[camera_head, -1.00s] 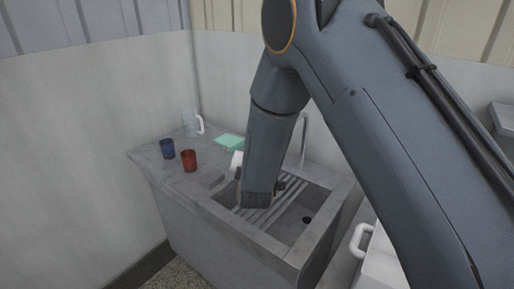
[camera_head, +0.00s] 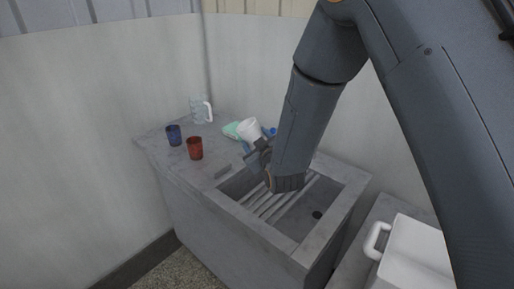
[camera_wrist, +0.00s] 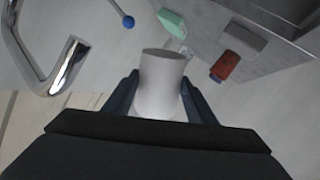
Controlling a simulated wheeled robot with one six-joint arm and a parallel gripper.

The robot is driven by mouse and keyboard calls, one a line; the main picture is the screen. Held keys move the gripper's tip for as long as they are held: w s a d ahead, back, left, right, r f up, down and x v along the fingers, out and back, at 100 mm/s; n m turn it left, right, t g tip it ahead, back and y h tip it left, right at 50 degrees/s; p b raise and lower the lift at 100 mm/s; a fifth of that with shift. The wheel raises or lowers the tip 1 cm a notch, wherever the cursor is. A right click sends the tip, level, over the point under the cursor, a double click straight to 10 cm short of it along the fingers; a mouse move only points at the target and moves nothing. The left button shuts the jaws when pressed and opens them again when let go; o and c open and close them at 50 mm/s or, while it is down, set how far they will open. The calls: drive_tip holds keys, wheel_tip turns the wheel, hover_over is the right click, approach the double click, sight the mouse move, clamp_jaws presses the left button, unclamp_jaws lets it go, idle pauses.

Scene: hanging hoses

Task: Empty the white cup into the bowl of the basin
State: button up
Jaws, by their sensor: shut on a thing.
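My gripper (camera_head: 258,154) is shut on the white cup (camera_head: 249,130) and holds it up near the back left edge of the basin. In the wrist view the white cup (camera_wrist: 160,82) sits between the two fingers (camera_wrist: 160,98). In the head view the cup is tilted, its mouth leaning up and to the left. Its contents cannot be seen. The bowl of the basin (camera_head: 297,217) is below and to the right of the cup, with a dark drain hole and slanting bars across its left part. My arm hides part of its back.
A green item (camera_head: 231,130) and a grey block (camera_head: 222,171) lie nearby. A chrome tap (camera_wrist: 65,70) shows in the wrist view.

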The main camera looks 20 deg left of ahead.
drive_tip(key=m+b, duration=0.1)
drive_tip(key=r+m+y+b, duration=0.1)
drive_tip(key=m+b, duration=0.1)
drive_tip(key=shift+t+y, duration=0.3)
drive_tip(key=shift+t, duration=0.1)
drive_tip(key=shift+r+m+t+b, duration=0.3)
drive_tip(key=shift+r+m+b, duration=0.1)
drive_tip(key=shift+m+b, duration=0.65)
